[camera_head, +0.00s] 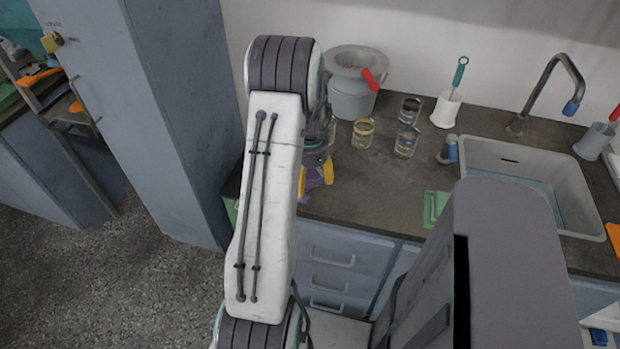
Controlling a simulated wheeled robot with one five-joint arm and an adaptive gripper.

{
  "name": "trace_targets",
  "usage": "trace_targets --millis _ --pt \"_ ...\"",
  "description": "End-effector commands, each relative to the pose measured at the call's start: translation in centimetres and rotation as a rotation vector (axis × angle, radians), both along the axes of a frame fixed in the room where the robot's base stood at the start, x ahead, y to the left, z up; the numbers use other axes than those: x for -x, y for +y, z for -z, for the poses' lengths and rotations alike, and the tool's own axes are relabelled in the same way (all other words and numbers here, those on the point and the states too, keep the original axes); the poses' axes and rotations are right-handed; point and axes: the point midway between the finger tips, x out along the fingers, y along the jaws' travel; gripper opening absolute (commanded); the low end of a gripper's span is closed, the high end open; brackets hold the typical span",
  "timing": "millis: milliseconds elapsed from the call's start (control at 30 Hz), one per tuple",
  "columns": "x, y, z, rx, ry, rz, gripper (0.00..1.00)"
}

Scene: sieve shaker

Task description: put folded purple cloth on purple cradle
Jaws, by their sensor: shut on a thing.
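My gripper (316,176), with yellow fingertips, is low over the left part of the dark counter, just right of my white arm link, which partly hides it. It is shut on the folded purple cloth (313,181), of which only a small purple patch shows between and below the fingertips. I cannot tell whether the cloth touches the counter. I cannot make out a purple cradle apart from this patch; the area to the left is hidden behind my arm.
The dark counter (385,195) holds several glass beakers (363,133), a grey bucket (352,97), a brush in a white holder (446,110) and a green cloth (436,208). A sink (510,160) with a tap (545,85) lies right. A tall grey cabinet (150,100) stands left.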

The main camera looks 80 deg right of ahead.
Motion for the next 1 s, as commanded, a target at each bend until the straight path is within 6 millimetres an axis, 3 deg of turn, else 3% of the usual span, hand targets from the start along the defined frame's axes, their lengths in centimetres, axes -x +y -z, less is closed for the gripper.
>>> trace_targets --millis 67,100,400,767,1000 --pt "0.0 0.0 0.3 0.0 0.0 0.0 0.43" --pt "0.0 0.0 0.3 0.0 0.0 0.0 0.75" --pt "0.0 0.0 0.2 0.0 0.0 0.0 1.0" --pt "0.0 -0.1 -0.4 0.002 -0.001 0.0 1.0" --pt "0.0 -0.1 -3.8 0.005 -0.001 0.0 1.0"
